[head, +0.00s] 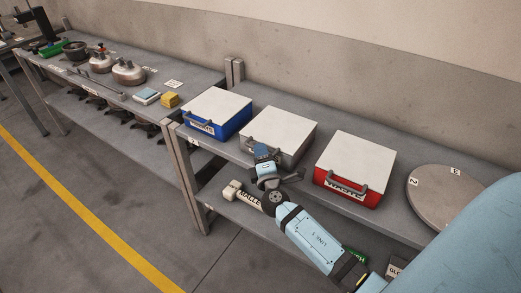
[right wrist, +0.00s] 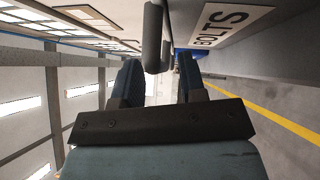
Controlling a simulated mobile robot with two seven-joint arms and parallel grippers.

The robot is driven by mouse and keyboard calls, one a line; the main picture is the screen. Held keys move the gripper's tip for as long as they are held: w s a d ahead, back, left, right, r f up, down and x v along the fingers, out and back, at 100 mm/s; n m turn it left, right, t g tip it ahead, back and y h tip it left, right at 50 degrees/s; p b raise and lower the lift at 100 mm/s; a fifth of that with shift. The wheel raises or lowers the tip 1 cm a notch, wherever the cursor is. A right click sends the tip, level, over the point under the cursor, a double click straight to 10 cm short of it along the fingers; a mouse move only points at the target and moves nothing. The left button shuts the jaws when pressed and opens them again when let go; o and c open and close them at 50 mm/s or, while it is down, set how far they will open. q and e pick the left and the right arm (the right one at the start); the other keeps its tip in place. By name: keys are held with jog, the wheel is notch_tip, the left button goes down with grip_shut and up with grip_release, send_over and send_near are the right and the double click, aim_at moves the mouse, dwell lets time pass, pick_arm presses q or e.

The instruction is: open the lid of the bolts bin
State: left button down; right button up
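The bolts bin (head: 279,133) is a grey box with a closed white lid, standing between a blue and a red bin on the bench. Its BOLTS label (right wrist: 232,27) shows in the right wrist view. The dark bar handle (right wrist: 153,36) shows there too, just ahead of the fingertips and between their lines. My left gripper is out of view.
The blue bin (head: 217,113) and red bin (head: 355,166) stand close on either side. A grey round plate (head: 444,196) is at the right. The floor in front is clear.

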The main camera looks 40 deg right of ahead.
jog(key=shift+w+d, duration=0.2)
jog(key=shift+w, duration=0.2)
jog(key=shift+c, duration=0.2)
grip_shut()
jog(key=shift+r, duration=0.15)
